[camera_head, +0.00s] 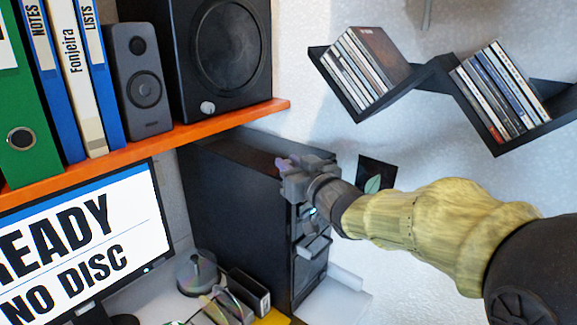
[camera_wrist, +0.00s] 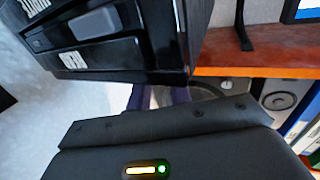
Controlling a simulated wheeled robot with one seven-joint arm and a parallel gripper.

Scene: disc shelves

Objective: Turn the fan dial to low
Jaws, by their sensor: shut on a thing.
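The black computer tower (camera_head: 235,205) stands under the orange shelf, its drive front facing right. My gripper (camera_head: 283,166) is at the top front edge of the tower, with purplish fingertips. In the wrist view the purple fingers (camera_wrist: 166,97) reach up to the tower's dark front (camera_wrist: 110,40), which fills the upper left. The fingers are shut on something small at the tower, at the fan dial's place. The dial itself and its marks are hidden behind the fingers and the gripper body, so its setting cannot be read.
The orange shelf (camera_head: 150,143) with speakers (camera_head: 224,55) and binders (camera_head: 30,110) hangs above and left of my gripper. A monitor (camera_head: 85,245) stands at lower left. Zigzag disc shelves (camera_head: 365,100) hang on the right wall. A spindle (camera_head: 197,272) sits on the desk.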

